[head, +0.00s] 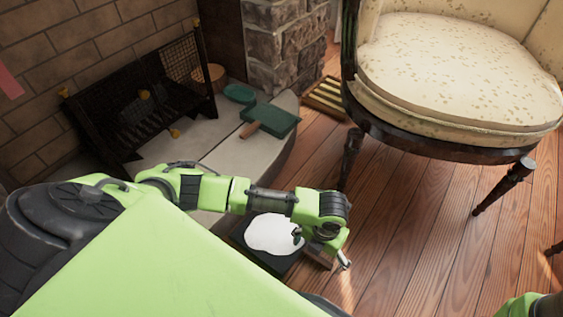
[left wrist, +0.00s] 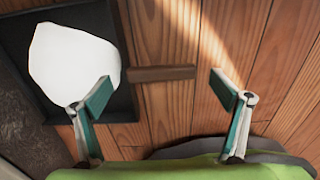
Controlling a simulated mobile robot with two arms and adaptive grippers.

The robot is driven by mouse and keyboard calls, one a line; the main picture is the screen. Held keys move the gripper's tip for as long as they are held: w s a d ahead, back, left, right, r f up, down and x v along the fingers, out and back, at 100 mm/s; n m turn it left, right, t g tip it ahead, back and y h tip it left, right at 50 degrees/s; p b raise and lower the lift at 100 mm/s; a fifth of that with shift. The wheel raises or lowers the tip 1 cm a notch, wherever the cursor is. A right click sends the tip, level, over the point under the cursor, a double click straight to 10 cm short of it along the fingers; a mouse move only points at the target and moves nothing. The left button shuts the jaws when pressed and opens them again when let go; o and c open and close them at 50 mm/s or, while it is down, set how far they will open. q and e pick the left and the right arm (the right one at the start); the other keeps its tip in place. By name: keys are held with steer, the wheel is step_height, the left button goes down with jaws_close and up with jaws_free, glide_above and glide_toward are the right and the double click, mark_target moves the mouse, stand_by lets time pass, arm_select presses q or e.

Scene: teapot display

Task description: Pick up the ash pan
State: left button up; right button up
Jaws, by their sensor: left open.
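The ash pan (head: 264,259) is a dark, square, shallow pan on the wooden floor at the hearth's edge. It holds a white heap (head: 272,234) and has a short wooden handle on its right side. In the left wrist view the pan (left wrist: 18,62) fills the upper left, and its handle (left wrist: 163,73) points right into the space between the fingers. My left gripper (head: 322,252) is open over the handle, one finger overlapping the pan's edge in view, the other over bare floor. I cannot tell the height gap. My right gripper is not in view.
A green pan-like piece with a wooden handle (head: 272,119) and a green bowl (head: 240,94) are on the stone hearth (head: 180,142). A black fire grate (head: 150,100) stands behind. A cushioned chair (head: 450,75) stands at right. Floor between is clear.

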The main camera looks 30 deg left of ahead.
arm_select(q)
steer(key=shift+f, duration=0.6)
steer(key=shift+r, duration=0.1)
steer(key=c, duration=2)
